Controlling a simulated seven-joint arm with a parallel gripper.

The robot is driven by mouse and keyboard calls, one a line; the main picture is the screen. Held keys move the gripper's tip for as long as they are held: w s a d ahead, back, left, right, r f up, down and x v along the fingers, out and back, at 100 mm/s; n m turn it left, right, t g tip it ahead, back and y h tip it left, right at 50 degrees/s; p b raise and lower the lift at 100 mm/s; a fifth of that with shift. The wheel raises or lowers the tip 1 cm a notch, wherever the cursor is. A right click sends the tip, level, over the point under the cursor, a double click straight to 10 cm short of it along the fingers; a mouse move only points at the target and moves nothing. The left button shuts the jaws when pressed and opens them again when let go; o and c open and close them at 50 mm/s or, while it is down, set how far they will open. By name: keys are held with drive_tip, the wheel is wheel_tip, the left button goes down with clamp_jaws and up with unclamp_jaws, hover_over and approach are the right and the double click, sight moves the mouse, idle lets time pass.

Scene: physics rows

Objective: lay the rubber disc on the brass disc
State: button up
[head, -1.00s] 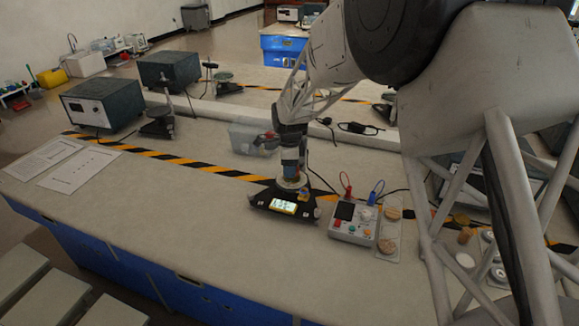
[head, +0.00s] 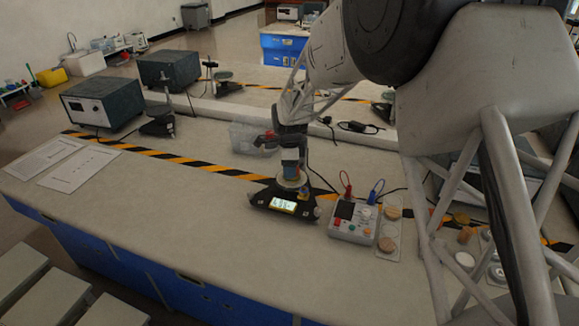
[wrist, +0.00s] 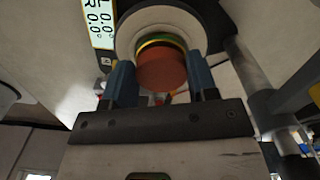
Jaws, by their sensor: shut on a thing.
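My gripper (wrist: 160,82) is shut on a reddish-brown disc (wrist: 162,68), apparently the rubber disc, between its two blue fingers. Just beyond the disc in the wrist view are a yellow edge (wrist: 158,41), which may be the brass disc, and a thin green edge. They lie over the round pale plate (wrist: 128,45) of the scale. I cannot tell whether the held disc touches what is below. In the head view my gripper (head: 290,172) is low over the black scale (head: 268,201) with its lit display, and its fingers hide the discs.
A grey meter box (head: 352,222) with red and blue leads stands right of the scale. Beside it a pale holder (head: 382,257) carries two tan discs. A clear bin (head: 245,138) stands behind. The bench front and left are mostly clear, with papers (head: 82,168) far left.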

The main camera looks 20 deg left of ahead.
drive_tip(key=shift+f, duration=0.25)
idle(0.3)
drive_tip(key=o, duration=1)
drive_tip(key=shift+r, duration=0.1)
drive_tip(key=shift+r, duration=3.4)
